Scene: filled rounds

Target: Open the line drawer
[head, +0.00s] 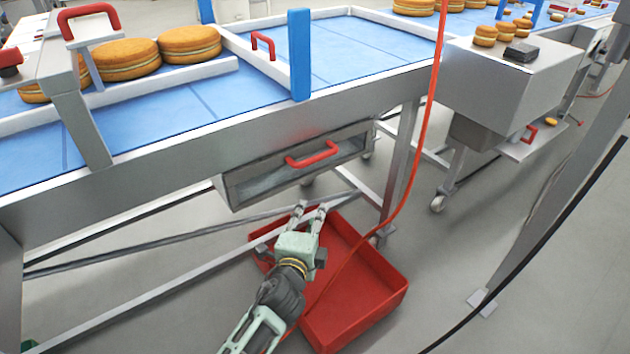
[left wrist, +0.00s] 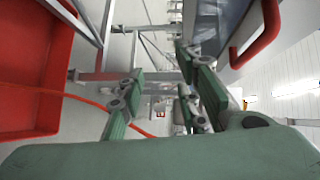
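The line drawer (head: 290,170) hangs under the conveyor in the head view, with a grey frame and a clear front. It looks shut. Its red handle (head: 312,155) runs across the front; in the left wrist view the handle (left wrist: 262,38) is at the upper right. My left gripper (head: 313,208) is below the drawer front and the handle, apart from the handle. In the left wrist view its fingers (left wrist: 155,92) are spread with nothing between them. My right gripper is not in view.
A red tray (head: 350,325) is on the floor under my left arm. A red cable (head: 425,130) hangs across the head view. The blue conveyor (head: 200,105) carries round filled cakes (head: 190,42). A table leg (head: 400,160) stands right of the drawer.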

